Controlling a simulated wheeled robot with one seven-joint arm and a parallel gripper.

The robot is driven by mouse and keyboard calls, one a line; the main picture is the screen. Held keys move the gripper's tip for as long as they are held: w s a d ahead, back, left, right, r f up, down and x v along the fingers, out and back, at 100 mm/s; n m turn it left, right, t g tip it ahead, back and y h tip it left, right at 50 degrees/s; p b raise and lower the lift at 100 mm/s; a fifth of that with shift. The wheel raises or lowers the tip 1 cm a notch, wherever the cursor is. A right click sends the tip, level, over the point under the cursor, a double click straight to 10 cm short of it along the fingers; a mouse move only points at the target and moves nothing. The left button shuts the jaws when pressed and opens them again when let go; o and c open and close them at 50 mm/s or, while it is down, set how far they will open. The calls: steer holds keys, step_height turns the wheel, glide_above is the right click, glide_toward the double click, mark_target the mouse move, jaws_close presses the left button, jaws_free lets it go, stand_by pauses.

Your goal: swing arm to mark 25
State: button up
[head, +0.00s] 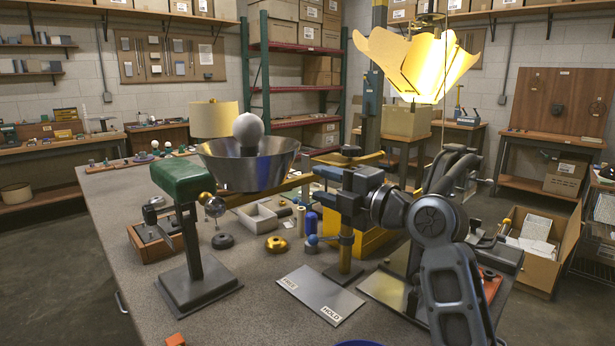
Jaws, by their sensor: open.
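A brass-coloured bar (297,183) runs sideways behind the metal bowl shade (250,174), which has a white bulb (248,129) in it. An upright post (345,254) with a dark knob on top stands on the bench right of centre. My gripper (326,187) is open at the post, its blocky fingers pointing left. Whether they touch the post or bar I cannot tell. My arm comes in from the lower right. A green-topped stand (180,176) with a small shiny ball joint stands at the left. No mark 25 is readable.
A grey plate (320,295) labelled FREE and HOLD lies in front of the post. A brass ring (276,245), a dark ring (222,241) and a white tray (257,219) lie nearby. A lit yellow shade (415,62) hangs above. The front left bench is mostly clear.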

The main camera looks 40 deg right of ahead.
mark_target(310, 180)
steer(key=w+p, duration=0.1)
steer(key=w, duration=0.5)
steer(key=shift+w+a, duration=0.1)
steer(key=shift+w, duration=0.3)
jaws_close()
